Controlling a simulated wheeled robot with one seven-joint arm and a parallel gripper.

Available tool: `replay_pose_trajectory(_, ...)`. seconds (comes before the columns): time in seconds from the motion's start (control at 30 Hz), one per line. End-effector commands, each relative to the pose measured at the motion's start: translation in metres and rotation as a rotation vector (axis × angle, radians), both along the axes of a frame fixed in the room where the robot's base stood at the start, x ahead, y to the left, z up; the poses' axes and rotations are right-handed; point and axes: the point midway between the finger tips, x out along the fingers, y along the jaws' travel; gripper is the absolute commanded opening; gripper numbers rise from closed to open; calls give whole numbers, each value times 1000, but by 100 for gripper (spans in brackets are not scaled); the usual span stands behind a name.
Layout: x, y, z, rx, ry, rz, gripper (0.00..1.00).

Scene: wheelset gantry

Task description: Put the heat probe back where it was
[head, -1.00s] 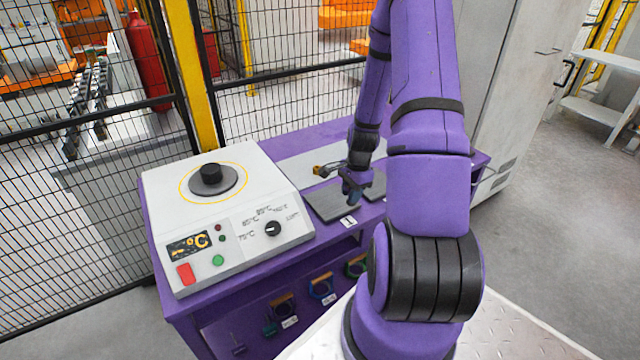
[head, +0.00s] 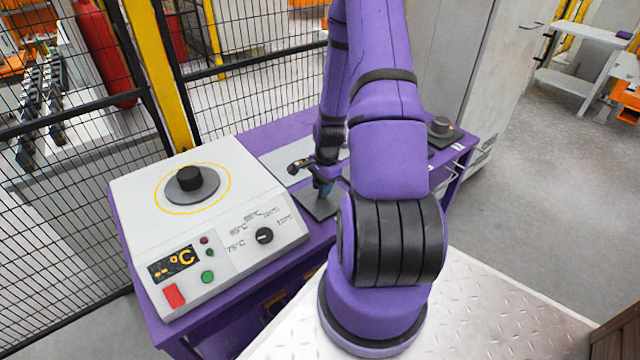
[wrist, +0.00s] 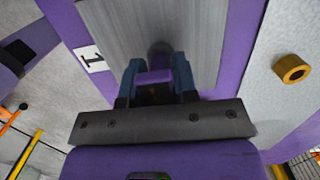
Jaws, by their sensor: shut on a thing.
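My gripper (head: 323,188) is over a dark grey plate (head: 318,207) on the purple bench. In the wrist view its two blue fingers (wrist: 156,80) are shut on a small purple piece (wrist: 154,77), which I take to be the heat probe. I cannot tell whether the held piece touches the plate. My arm hides part of the bench.
A white heater box (head: 205,225) with knobs and a °C display stands to the left. A brass ring (wrist: 292,68) lies on the light strip beside the plate. Mesh fencing (head: 60,200) is behind.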

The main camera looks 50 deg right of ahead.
Motion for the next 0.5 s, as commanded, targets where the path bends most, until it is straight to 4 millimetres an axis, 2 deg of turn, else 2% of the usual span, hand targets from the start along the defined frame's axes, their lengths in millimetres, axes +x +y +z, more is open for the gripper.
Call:
replay_pose_trajectory(0.27, 0, 0, -2, 0, 0, 0, 0)
replay_pose_trajectory(0.3, 1, 0, -2, -1, -1, 0, 34)
replay_pose_trajectory(0.4, 1, 0, -2, -1, -1, 0, 52)
replay_pose_trajectory(0.5, 1, 0, -2, -1, -1, 0, 52)
